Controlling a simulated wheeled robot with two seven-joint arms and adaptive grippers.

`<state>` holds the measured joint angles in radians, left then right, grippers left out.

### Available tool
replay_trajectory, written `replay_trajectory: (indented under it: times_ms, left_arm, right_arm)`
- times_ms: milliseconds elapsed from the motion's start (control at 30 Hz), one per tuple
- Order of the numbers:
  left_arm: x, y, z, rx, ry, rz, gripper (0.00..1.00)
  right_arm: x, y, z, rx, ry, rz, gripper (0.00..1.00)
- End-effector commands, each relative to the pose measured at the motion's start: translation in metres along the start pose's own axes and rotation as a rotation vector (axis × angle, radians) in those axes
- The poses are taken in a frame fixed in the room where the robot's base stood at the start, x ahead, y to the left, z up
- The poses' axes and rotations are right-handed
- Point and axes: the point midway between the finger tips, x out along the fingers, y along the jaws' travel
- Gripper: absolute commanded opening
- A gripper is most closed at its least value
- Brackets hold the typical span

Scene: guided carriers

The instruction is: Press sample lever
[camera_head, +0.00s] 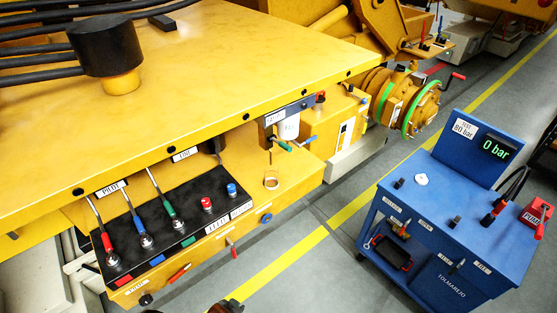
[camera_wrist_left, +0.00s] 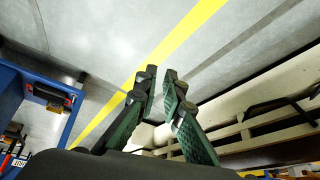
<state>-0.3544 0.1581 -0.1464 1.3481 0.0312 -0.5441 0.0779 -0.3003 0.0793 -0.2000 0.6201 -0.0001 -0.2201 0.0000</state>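A small lever with a green handle (camera_head: 283,146) sticks out below the white filter housing (camera_head: 288,128) on the yellow machine. A clear cup (camera_head: 271,181) stands on the yellow ledge below it. No label that I can read says sample, so I cannot tell for sure that this is the sample lever. My left gripper (camera_head: 225,307) shows only as a dark tip at the bottom edge of the head view, well below the lever and apart from it. In the left wrist view its two green-padded fingers (camera_wrist_left: 160,82) are apart with nothing between them. My right gripper is not in view.
A black panel (camera_head: 178,232) carries red, blue and green levers and two knobs. A red-handled valve (camera_head: 232,250) sticks out from the front ledge. A blue cart (camera_head: 440,225) with a 0 bar display stands right. Grey floor with a yellow line lies between.

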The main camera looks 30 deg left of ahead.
Motion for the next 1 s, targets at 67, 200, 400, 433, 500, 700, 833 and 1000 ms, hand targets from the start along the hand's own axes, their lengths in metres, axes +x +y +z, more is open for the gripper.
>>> replay_trajectory:
  times_ms: [67,200,400,433,500,700,833,1000]
  left_arm:
    - [-0.017,-0.006,-0.043,-0.010,0.061,-0.004,0.01]
    - [-0.056,-0.015,-0.109,-0.028,0.153,-0.007,0.00]
    - [-0.122,-0.019,-0.183,-0.042,0.270,-0.005,0.00]
    - [-0.132,-0.020,-0.191,-0.043,0.285,-0.004,0.00]
    - [-0.152,-0.020,-0.207,-0.044,0.316,-0.003,0.00]
    - [-0.206,-0.019,-0.245,-0.046,0.399,0.005,0.00]
    - [-0.243,-0.023,-0.299,-0.054,0.553,0.029,0.00]
    - [-0.294,-0.030,-0.380,-0.072,0.815,0.095,0.00]
  right_arm:
    - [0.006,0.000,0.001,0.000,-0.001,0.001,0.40]
    - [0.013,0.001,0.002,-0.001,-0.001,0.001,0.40]
    - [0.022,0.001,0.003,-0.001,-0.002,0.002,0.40]
    - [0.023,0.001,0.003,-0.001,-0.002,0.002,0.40]
    - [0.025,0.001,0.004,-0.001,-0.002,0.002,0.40]
    - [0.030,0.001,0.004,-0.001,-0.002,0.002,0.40]
    - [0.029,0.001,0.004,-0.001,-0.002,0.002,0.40]
    - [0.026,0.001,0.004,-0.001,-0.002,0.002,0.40]
